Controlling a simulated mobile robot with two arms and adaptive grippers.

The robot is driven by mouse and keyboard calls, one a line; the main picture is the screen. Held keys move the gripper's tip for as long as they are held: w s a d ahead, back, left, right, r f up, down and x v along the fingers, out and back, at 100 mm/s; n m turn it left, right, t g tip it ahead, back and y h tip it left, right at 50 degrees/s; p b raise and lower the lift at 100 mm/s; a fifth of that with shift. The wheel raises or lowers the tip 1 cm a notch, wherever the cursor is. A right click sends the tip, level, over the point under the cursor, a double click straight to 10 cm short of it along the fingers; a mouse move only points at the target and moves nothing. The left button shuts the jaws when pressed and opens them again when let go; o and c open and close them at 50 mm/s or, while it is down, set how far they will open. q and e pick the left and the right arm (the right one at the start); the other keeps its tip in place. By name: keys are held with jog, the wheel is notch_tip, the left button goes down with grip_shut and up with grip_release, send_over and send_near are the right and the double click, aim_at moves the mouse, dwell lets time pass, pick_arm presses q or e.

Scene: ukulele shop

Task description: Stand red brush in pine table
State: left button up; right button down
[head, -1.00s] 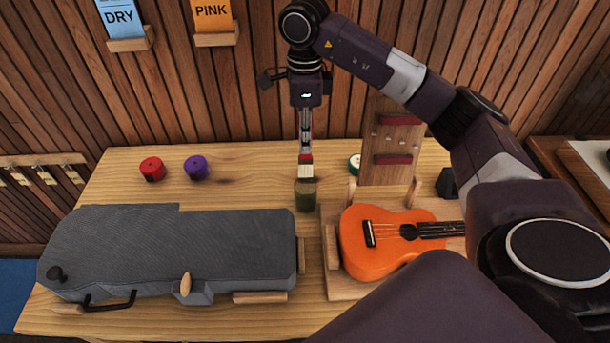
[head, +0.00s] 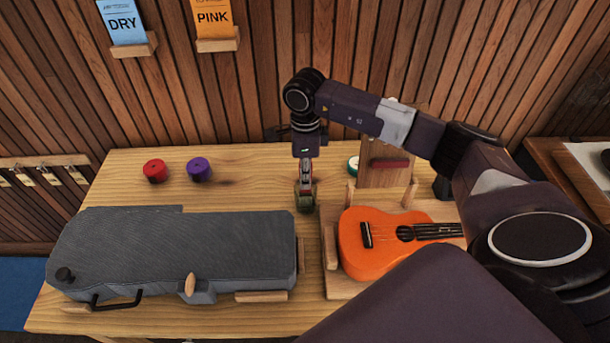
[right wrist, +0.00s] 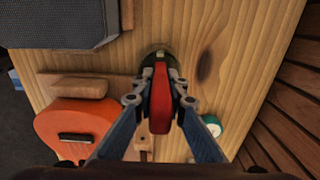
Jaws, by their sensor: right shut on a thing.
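My right gripper (head: 306,182) points straight down over the pine table (head: 245,178), behind the gap between the grey case and the orange ukulele. It is shut on the red brush, whose red handle (right wrist: 160,98) shows between the fingers in the right wrist view. A dark green jar (head: 305,203) stands on the table directly below the gripper. My left gripper is not in view.
The grey case (head: 180,248) fills the table's front left. The orange ukulele (head: 375,245) lies in a wooden cradle to the right, before an upright wooden board (head: 378,178). Red (head: 155,171) and purple (head: 199,169) rolls stand at the back left. A green-and-white roll (head: 353,166) is near the board.

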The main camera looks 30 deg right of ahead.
jog(key=shift+f, duration=0.1)
jog(key=c, duration=1.9)
grip_release()
jog(key=shift+c, duration=0.2)
jog(key=shift+r, duration=0.25)
jog(key=shift+w+r+b, duration=0.1)
jog(key=shift+r+b, duration=0.2)
jog(key=shift+r, duration=0.1)
notch_tip(320, 180, up, 10)
jog(key=b, duration=0.2)
jog(key=shift+f+b, duration=0.15)
jog(key=shift+b, duration=0.25)
jog(key=shift+r, duration=0.65)
